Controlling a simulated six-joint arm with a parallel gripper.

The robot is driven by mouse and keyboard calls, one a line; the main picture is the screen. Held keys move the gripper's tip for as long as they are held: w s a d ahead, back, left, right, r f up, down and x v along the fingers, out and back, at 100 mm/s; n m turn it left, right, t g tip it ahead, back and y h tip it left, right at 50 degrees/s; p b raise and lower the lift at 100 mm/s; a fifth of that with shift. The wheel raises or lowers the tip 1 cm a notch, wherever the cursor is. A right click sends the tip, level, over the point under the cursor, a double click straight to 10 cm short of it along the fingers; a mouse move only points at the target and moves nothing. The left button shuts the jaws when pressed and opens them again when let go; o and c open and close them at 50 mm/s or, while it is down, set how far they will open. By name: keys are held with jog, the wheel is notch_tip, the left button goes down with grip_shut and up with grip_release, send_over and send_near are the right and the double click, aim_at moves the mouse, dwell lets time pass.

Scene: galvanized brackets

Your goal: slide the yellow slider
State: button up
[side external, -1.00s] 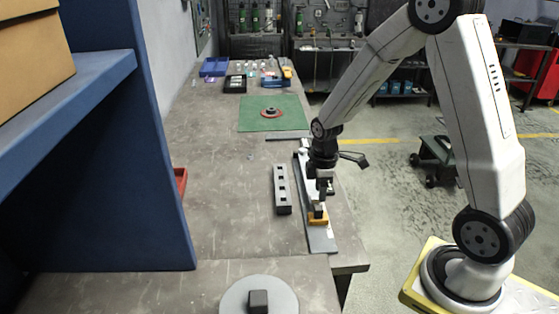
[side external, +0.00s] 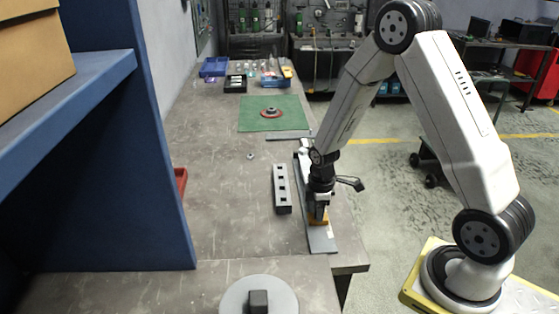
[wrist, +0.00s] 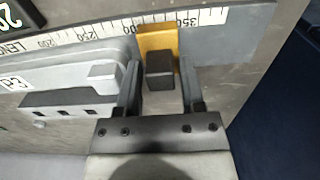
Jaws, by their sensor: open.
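The yellow slider (wrist: 158,42) sits on a grey rail plate (wrist: 235,42) with a printed length scale. A dark block-shaped knob (wrist: 160,72) stands on the slider. In the wrist view my gripper (wrist: 160,78) is open, with one finger on each side of the knob. Whether the fingers touch the knob I cannot tell. In the side external view my gripper (side external: 318,212) is low over the slider (side external: 318,220), near the front end of the rail plate (side external: 322,240), and hides most of the knob.
A grey block with several square holes (side external: 282,190) lies left of the rail. A green mat (side external: 285,122) with a red ring lies farther back. A round grey disc (side external: 240,296) with a dark block is at the front. The table between is mostly clear.

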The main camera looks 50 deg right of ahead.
grip_shut()
dwell(1.4)
